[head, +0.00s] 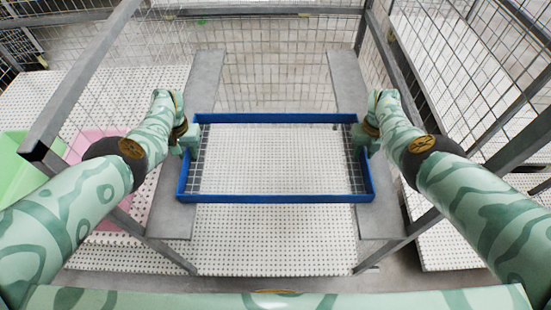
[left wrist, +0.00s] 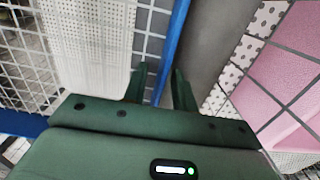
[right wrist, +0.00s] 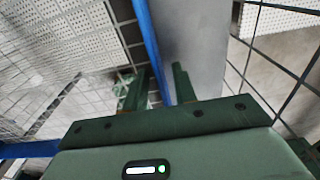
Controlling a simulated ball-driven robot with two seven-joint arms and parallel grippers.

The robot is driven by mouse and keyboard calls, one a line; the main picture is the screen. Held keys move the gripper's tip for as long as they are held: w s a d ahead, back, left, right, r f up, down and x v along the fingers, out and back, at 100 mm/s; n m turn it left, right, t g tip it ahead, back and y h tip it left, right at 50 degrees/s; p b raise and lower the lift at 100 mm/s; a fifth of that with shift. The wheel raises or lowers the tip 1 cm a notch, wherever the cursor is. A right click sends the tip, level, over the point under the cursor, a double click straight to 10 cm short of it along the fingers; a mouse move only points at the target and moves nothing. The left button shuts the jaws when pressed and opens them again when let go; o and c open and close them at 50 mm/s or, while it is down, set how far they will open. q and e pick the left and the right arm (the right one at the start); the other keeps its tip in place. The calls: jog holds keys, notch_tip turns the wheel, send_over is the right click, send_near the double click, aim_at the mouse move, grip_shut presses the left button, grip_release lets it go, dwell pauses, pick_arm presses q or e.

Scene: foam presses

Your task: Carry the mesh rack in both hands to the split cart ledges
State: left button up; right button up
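The mesh rack has a blue rectangular rim (head: 275,198) and a wire mesh floor. In the head view it lies across the gap between two grey ledges, the left ledge (head: 172,215) and the right ledge (head: 378,222), its ends over their inner parts. I cannot tell whether it touches them. My left gripper (head: 188,148) is at the rack's left end. In the left wrist view its parted fingers stand either side of the blue rim (left wrist: 172,45), with gaps. My right gripper (head: 364,138) is at the right end, its fingers likewise parted around the rim (right wrist: 150,40).
Grey posts and wire mesh panels (head: 275,70) enclose the cart at the back and sides. White perforated flooring (head: 270,245) shows below. A green bin (head: 18,170) and a pink bin (head: 88,148) stand at the left. Both ledges are bare in front of the rack.

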pick_arm(q)
jog(key=shift+a+r, duration=0.1)
jog(key=shift+r, duration=0.05)
dwell(0.3)
jog(key=shift+w+r, duration=0.1)
jog(key=shift+r, duration=0.1)
notch_tip(320, 180, up, 11)
jog(key=shift+w+r, duration=0.15)
jog(key=shift+w, duration=0.05)
pick_arm(e)
notch_tip(320, 180, up, 12)
jog(key=shift+w, duration=0.2)
pick_arm(q)
jog(key=shift+s, duration=0.1)
pick_arm(e)
jog(key=shift+f, duration=0.15)
dwell(0.4)
